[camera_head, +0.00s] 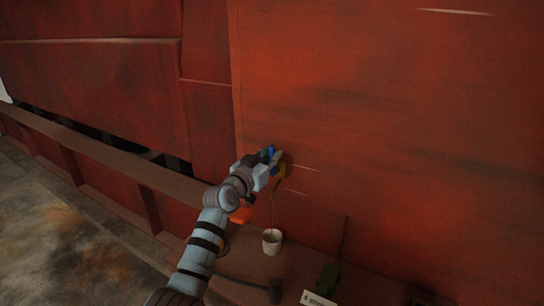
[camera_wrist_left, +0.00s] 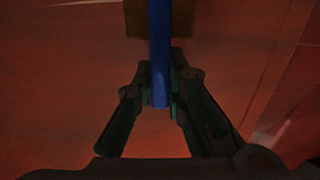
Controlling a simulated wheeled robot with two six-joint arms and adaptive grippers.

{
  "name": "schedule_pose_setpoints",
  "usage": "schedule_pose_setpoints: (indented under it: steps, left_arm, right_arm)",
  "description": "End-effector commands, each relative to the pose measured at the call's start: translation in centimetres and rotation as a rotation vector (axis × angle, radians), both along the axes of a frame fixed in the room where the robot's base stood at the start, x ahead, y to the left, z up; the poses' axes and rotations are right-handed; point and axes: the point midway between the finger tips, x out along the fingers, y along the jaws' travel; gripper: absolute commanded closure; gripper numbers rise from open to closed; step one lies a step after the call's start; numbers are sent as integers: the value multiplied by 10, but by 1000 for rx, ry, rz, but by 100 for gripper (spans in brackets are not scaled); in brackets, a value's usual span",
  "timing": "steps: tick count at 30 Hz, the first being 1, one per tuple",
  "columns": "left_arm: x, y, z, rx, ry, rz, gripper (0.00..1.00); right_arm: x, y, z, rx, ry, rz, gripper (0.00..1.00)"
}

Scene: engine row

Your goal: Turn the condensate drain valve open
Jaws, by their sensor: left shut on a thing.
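The condensate drain valve sits on the red engine wall, with a blue lever handle (camera_head: 271,151) and a brassy body and spout (camera_head: 281,172). In the left wrist view the blue handle (camera_wrist_left: 159,60) comes down from the top between the fingers, with a dark brownish block (camera_wrist_left: 138,20) behind it. My left gripper (camera_head: 264,168) is shut on the blue handle. In the left wrist view my left gripper (camera_wrist_left: 160,88) has one finger against each side of the handle. The fingers partly hide the valve in the head view. My right gripper is not in view.
A white cup (camera_head: 271,242) stands below the valve spout on the ledge. An orange object (camera_head: 241,215) is partly behind my arm. A dark hammer-like tool (camera_head: 272,290), a white card (camera_head: 318,299) and a green object (camera_head: 328,278) lie nearby. The red wall (camera_head: 400,120) is close behind.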

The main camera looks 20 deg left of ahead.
Motion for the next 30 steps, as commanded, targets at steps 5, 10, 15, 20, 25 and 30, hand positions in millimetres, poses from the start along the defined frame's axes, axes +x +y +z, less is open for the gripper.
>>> schedule_pose_setpoints:
  steps: [5, 10, 15, 20, 25, 30]
  left_arm:
    - [0, -1, -1, -4, 4, -2, 100]
    - [0, -1, -2, -3, 4, -2, 70]
    - [0, -1, -1, -2, 3, -1, 67]
    - [-1, 0, -1, -2, 2, -1, 67]
    - [-21, 5, -2, 0, 1, -1, 67]
    - [-66, 15, -3, 3, 2, -1, 67]
  right_arm:
    - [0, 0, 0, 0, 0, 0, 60]
    - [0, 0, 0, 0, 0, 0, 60]
    - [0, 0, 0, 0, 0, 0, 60]
    - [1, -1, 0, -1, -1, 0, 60]
    - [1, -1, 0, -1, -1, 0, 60]
    - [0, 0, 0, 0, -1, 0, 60]
